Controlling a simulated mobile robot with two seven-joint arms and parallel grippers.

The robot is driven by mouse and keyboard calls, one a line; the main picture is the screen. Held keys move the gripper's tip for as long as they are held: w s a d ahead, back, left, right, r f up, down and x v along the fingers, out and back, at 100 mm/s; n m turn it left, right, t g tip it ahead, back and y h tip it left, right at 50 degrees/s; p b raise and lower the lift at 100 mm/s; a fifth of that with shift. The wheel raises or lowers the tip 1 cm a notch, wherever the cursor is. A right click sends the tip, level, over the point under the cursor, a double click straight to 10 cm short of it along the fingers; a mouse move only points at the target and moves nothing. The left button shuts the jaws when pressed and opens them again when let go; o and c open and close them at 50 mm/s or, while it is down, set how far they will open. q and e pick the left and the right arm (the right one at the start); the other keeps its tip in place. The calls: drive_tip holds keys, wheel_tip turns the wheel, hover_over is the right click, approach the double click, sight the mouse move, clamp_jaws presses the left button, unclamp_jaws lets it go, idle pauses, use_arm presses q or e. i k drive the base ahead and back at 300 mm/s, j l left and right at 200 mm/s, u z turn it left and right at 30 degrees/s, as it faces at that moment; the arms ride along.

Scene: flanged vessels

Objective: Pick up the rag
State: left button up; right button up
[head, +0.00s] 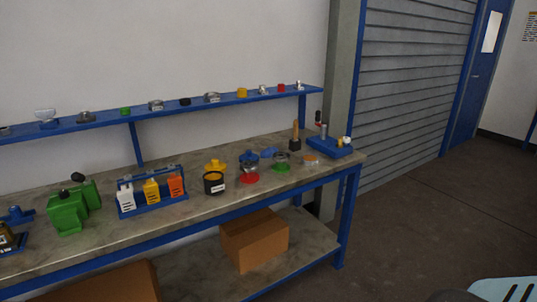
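No other cloth shows clearly.
A blue shelf (70,125) runs above. A cardboard box (254,240) stands below. Open floor lies right.

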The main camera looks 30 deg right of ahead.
sight(267, 153)
drive_tip(key=i+l+z, duration=0.15)
drive_tip(key=i+l, duration=1.25)
drive_tip(key=l, duration=0.15)
